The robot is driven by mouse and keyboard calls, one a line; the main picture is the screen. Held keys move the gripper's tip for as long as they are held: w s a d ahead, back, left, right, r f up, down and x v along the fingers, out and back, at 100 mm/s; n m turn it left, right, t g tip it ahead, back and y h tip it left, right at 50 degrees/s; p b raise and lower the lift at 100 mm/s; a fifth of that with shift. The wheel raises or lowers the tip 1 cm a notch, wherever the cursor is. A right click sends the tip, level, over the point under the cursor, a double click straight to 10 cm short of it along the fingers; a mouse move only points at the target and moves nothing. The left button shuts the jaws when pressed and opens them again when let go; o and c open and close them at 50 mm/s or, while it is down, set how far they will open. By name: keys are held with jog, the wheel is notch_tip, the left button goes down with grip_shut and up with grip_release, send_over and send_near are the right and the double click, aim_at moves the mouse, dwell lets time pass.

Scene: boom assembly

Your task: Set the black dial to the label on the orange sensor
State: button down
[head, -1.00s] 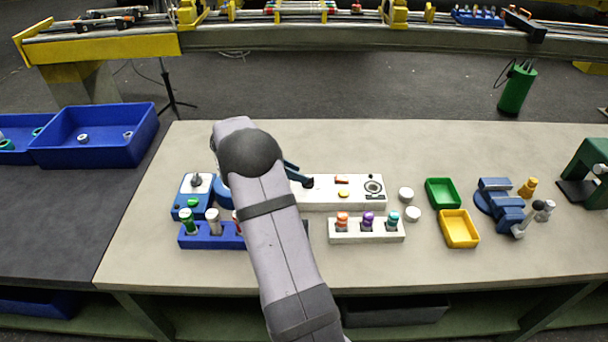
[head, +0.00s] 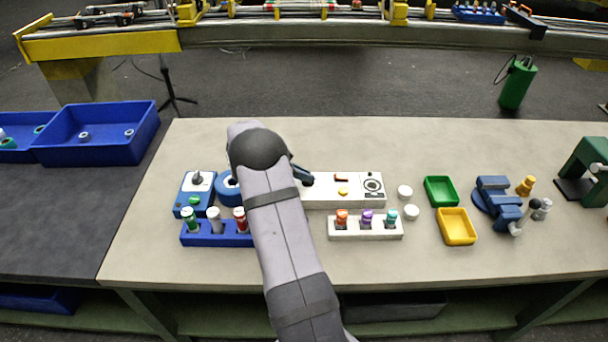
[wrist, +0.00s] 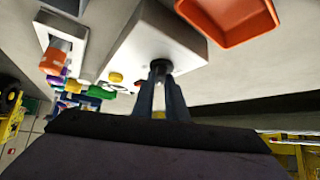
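The white box (head: 325,196) lies mid-table, with an orange button, a yellow button and a ringed black circle at its right end. In the wrist view, a dark round part, apparently the black dial (wrist: 160,65), sits on the box by my fingertips. My gripper (wrist: 159,76) has its fingers apart around or just over it; contact cannot be told. In the head view, my gripper (head: 303,177) covers the box's left end. The orange sensor (head: 342,217) stands upright in the left slot of a white rack (head: 365,237), and shows in the wrist view (wrist: 55,60). Its label is too small to read.
Purple and teal sensors share the rack. A blue rack (head: 215,240) and a blue box with a knob (head: 196,181) stand left. Green (head: 440,190) and yellow (head: 457,227) trays lie right. The wrist view shows an orange tray (wrist: 232,20) close beside the white box.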

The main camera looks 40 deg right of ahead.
jog(key=shift+f+n+t+b, duration=0.3)
jog(key=shift+n+b, duration=0.1)
jog(key=shift+b, duration=1.05)
jog(key=n+t+b, duration=0.2)
jog(key=b, duration=0.4)
jog(key=shift+s+f+b, duration=0.15)
jog(key=shift+s+b, duration=0.05)
jog(key=shift+b, duration=0.1)
jog(key=n+t+b, duration=0.1)
jog(key=n+b, duration=0.1)
jog(key=b, duration=0.2)
jog(key=shift+s+n+t, duration=0.15)
jog(key=shift+n+t, duration=0.15)
jog(key=shift+s+r+n+t+b, duration=0.2)
jog(key=shift+n+t+b, duration=0.4)
jog(key=shift+n+b, duration=0.25)
jog(key=shift+s+r+n+t+y, duration=0.1)
jog(key=shift+r+n+t+y, duration=0.25)
jog(key=shift+n+t, duration=0.4)
jog(key=shift+n+t+y+p, duration=0.3)
jog(key=shift+n+p, duration=0.4)
jog(key=shift+p, duration=0.4)
jog(key=n+p, duration=0.1)
jog(key=p, duration=0.2)
jog(key=shift+d+t+y, duration=0.1)
jog(key=shift+t+y, duration=0.25)
jog(key=shift+n+p, duration=0.4)
jog(key=shift+p, duration=0.2)
jog(key=shift+f+t, duration=0.2)
jog(key=shift+t, duration=0.1)
